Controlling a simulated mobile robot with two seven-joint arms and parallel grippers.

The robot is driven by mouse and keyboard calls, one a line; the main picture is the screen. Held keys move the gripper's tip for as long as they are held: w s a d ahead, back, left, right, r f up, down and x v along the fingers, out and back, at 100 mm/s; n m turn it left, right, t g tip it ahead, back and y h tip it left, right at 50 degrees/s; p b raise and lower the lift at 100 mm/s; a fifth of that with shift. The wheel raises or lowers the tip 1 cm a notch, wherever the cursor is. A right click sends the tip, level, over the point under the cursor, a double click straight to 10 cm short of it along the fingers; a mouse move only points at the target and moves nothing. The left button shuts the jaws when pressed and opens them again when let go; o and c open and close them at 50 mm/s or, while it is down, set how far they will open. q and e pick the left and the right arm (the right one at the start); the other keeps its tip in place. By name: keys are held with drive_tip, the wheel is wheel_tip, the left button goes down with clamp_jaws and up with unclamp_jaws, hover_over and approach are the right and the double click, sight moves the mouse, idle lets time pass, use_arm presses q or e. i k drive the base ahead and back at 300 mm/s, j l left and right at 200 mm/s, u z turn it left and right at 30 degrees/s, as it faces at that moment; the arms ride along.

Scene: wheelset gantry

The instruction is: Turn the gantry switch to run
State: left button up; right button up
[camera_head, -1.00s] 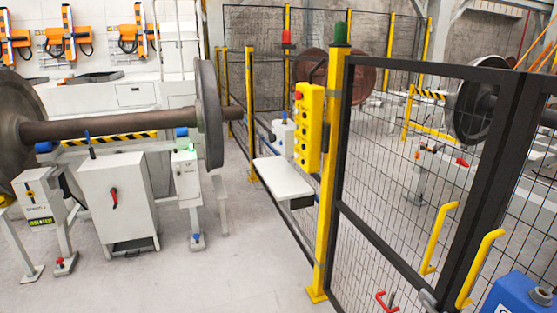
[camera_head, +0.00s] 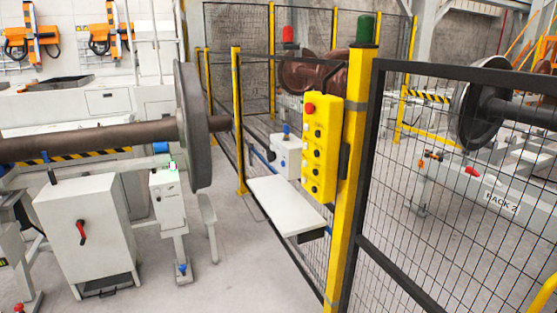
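A yellow control box (camera_head: 322,147) with a red button on top and several dark knobs or buttons down its front is mounted on a yellow post (camera_head: 353,160) near the middle of the view. Its labels are too small to read, so I cannot tell which control is the gantry switch or how it is set. A grey cabinet (camera_head: 88,230) at the left carries a red rotary handle (camera_head: 82,231). Neither of my grippers is in view.
A white shelf (camera_head: 287,207) juts out below the control box. Black mesh fence (camera_head: 450,200) fills the right side. A wheelset (camera_head: 192,125) rests on stands at the left.

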sight(270, 155)
drive_tip(key=i+j+z, duration=0.1)
drive_tip(key=i+j, duration=0.75)
drive_tip(key=i+j+z, duration=0.15)
drive_tip(key=i+j, duration=0.8)
drive_tip(key=i+j+z, duration=0.15)
drive_tip(key=i+j, duration=0.75)
drive_tip(key=j, duration=0.15)
drive_tip(key=i+j+z, duration=0.15)
drive_tip(key=i+j, duration=0.3)
drive_tip(key=j, duration=0.1)
